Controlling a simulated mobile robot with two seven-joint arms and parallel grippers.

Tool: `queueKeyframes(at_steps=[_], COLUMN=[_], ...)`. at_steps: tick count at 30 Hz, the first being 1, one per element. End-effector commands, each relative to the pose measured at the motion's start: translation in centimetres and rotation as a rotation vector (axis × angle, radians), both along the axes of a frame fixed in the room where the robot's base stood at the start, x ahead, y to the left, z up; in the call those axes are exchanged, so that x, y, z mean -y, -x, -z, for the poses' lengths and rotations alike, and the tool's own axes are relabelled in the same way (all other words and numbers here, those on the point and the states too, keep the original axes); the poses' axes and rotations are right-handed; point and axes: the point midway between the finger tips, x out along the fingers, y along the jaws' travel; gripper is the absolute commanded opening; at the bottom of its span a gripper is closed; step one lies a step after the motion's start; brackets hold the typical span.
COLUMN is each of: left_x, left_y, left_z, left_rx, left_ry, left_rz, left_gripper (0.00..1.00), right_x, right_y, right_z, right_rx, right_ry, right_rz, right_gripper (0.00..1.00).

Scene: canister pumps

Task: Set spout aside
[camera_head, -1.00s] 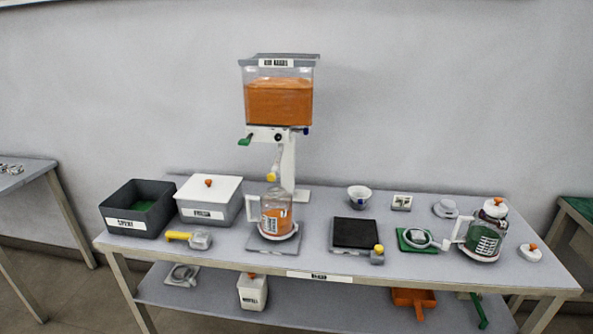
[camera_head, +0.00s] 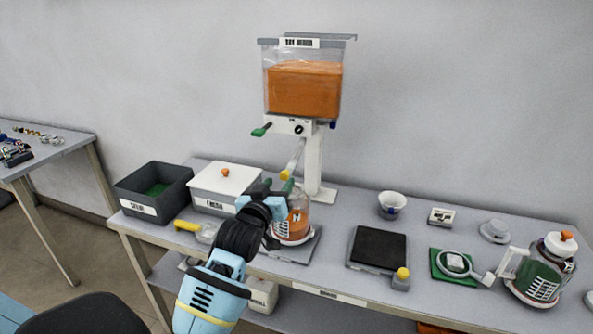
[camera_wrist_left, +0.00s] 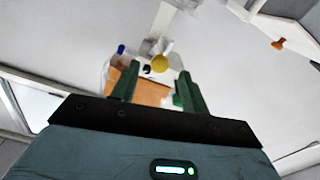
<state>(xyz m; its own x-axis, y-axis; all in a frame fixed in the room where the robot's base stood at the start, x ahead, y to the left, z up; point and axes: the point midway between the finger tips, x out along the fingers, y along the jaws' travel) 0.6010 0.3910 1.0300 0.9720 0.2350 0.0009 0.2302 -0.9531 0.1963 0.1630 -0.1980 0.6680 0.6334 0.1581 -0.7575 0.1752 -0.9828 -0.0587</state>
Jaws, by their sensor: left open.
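The dispenser (camera_head: 304,85) stands at the back of the table with a clear hopper of orange material. Its white spout (camera_head: 295,157) hangs down at a slant and ends in a yellow tip (camera_head: 285,175). The yellow tip also shows in the left wrist view (camera_wrist_left: 160,63), beyond the gap between my green fingers. My left gripper (camera_head: 284,188) is open, just below and beside the yellow tip; no contact is clear. In the left wrist view its fingers (camera_wrist_left: 157,84) are apart with nothing held. My right gripper is not in view.
A jar of orange material (camera_head: 298,222) stands under the spout, partly hidden by my left gripper. A dark open bin (camera_head: 137,207) and a white lidded box (camera_head: 211,203) stand left. A black pad (camera_head: 379,247), a cup (camera_head: 391,204) and a green jar (camera_head: 541,279) are right.

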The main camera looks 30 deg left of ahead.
Motion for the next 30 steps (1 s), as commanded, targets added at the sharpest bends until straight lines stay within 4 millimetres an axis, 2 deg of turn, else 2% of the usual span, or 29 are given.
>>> queueKeyframes(at_steps=[5, 18, 24, 30], left_x=[-0.2, -1.5, -1.7, -1.7], left_y=[-1.0, -6.4, -7.4, -7.6], left_z=[0.0, 0.1, 0.0, 0.0], left_rx=[-0.001, -0.001, 0.0, 0.0], left_ry=[-0.001, -0.001, -0.001, -0.001], left_rz=[0.001, 0.001, 0.002, 0.002], left_gripper=[0.45, 0.45, 0.45, 0.45], right_x=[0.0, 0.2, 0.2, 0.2], right_y=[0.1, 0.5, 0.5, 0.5], right_z=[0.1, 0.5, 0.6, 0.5], right_rx=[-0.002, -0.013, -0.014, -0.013], right_ry=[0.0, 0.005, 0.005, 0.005], right_rz=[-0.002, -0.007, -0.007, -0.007], right_gripper=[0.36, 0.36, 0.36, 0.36])
